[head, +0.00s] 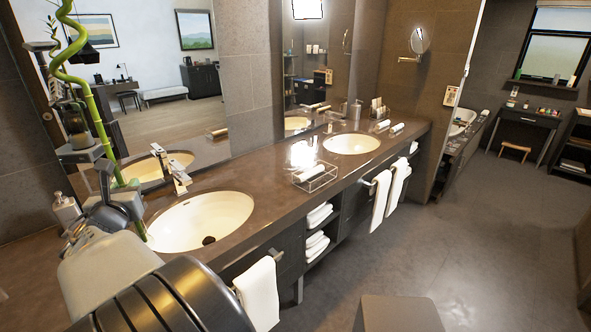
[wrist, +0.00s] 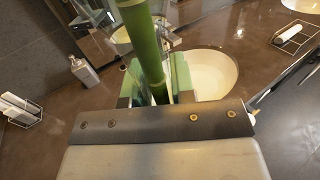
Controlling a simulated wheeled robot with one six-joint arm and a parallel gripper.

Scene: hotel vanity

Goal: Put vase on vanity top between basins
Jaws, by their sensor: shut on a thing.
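The vase shows mainly as a tall green bamboo stalk (head: 98,122) with a curled top at the left of the head view; a separate vase body is hard to make out. My gripper (wrist: 155,88) is shut on the green stalk (wrist: 145,45), which stands up between the fingers in the wrist view. The far basin (head: 352,144) is further along the brown vanity top (head: 262,178). My arm hides part of the counter at the lower left.
A clear tray (head: 318,182) with a rolled towel stands between the basins, near the front edge. A faucet (head: 178,172) rises behind the near basin. A soap bottle (head: 66,210) stands left of it. Bare counter lies between the near basin and the tray.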

